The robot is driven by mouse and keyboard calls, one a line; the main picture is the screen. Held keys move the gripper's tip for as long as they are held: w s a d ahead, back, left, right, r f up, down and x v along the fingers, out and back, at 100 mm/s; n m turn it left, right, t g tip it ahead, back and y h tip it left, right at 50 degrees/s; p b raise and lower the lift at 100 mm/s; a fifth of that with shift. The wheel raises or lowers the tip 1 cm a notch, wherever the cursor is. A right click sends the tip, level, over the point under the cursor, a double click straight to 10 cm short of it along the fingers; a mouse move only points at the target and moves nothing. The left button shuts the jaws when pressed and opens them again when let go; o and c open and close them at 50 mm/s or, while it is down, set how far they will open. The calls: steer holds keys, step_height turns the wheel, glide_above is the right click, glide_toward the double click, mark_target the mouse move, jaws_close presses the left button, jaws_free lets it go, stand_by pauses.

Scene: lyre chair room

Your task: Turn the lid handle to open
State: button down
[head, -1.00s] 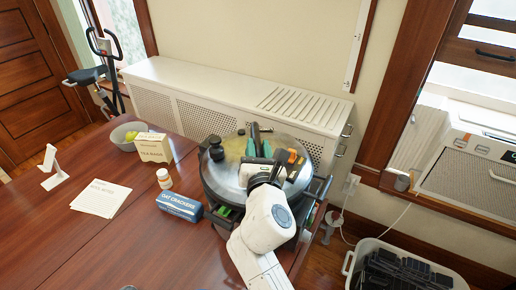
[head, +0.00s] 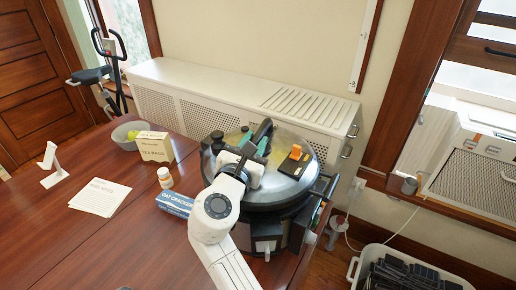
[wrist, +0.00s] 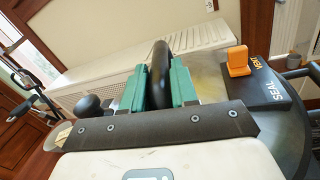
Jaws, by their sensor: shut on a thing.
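The lid (head: 290,184) is a broad round metal disc on a dark pot (head: 268,232) at the table's right end. Its black handle (wrist: 160,72) stands up between the green pads of my gripper (wrist: 160,85) in the wrist view. My gripper (head: 253,150) is shut on the handle, and my arm partly hides the lid's left side in the head view. An orange vent knob (head: 296,152) sits on a black plate on the lid; the wrist view shows the plate (wrist: 278,90) marked "SEAL" and "VENT". A black round knob (wrist: 88,105) is at the left.
An Oat Crackers box (head: 174,203), a small bottle (head: 165,177), a Tea Bags box (head: 155,148) and a bowl (head: 128,132) stand left of the pot. A white radiator cover (head: 215,98) runs behind.

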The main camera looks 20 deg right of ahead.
steer(key=shift+w+a+m+g+h, duration=0.15)
steer(key=shift+a+m+g+h, duration=0.05)
steer(key=shift+m+g+h, duration=0.35)
steer(key=shift+w+a+m+g+h, duration=0.15)
steer(key=shift+m+g+h, duration=0.3)
steer(key=shift+g+h, duration=0.1)
steer(key=shift+r, duration=0.1)
steer(key=c, duration=1)
jaws_free()
steer(key=shift+o, duration=0.2)
steer(key=b+v, duration=0.1)
steer(key=v, duration=0.9)
steer(key=shift+s+a+b, duration=0.15)
steer(key=shift+a+b, duration=0.2)
steer(key=shift+b, duration=0.05)
steer(key=shift+d, duration=0.1)
